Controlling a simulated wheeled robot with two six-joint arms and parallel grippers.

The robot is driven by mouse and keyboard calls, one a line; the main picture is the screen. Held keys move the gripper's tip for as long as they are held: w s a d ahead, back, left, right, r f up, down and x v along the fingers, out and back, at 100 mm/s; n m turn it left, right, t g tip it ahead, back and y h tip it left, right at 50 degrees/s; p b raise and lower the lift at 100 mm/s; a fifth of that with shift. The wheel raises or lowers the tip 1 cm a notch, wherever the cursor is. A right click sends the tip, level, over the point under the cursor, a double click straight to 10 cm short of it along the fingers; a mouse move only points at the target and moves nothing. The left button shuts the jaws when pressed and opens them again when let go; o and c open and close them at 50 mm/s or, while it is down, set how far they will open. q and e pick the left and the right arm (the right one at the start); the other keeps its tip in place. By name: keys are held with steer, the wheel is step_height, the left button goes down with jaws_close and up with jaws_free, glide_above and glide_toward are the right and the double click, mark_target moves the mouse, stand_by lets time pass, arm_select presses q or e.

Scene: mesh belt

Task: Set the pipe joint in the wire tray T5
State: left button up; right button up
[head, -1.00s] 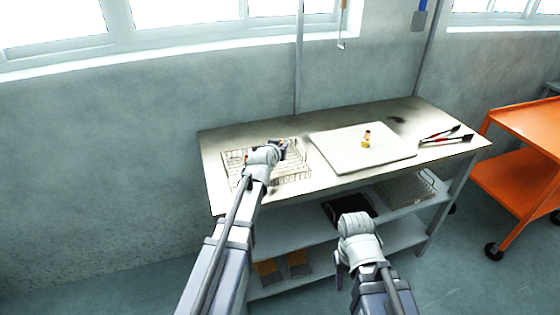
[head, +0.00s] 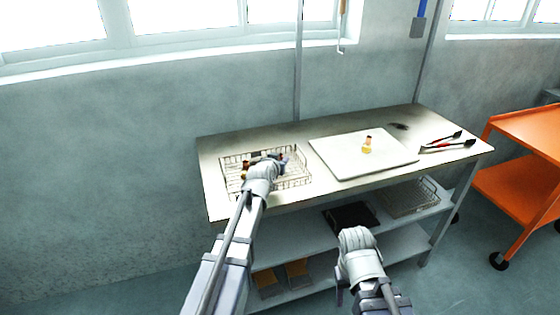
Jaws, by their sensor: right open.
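A wire tray (head: 296,181) stands on the left part of the workbench; I cannot read a label on it. My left gripper (head: 264,161) is over this tray, with its wrist hiding part of it. The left jaws are too small and hidden to judge. Small brass and orange pieces (head: 367,147) stand on the white board (head: 335,160); I cannot tell which piece is the pipe joint. My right gripper (head: 340,287) is open, low in front of the bench.
Red-handled tongs (head: 448,145) lie at the right of the bench top (head: 300,131). Another wire tray (head: 412,203) and a black tray (head: 352,217) are on the shelf below. An orange cart (head: 520,185) stands at the right. The bench's back strip is clear.

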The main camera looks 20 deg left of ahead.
arm_select(q)
steer(key=o, duration=0.3)
steer(key=shift+r, duration=0.15)
steer(key=shift+s+r, duration=0.1)
steer(key=shift+r, duration=0.05)
steer(key=p+v, duration=0.5)
steer(key=v, duration=0.6)
steer(key=shift+s+r, duration=0.1)
steer(key=shift+s, duration=0.3)
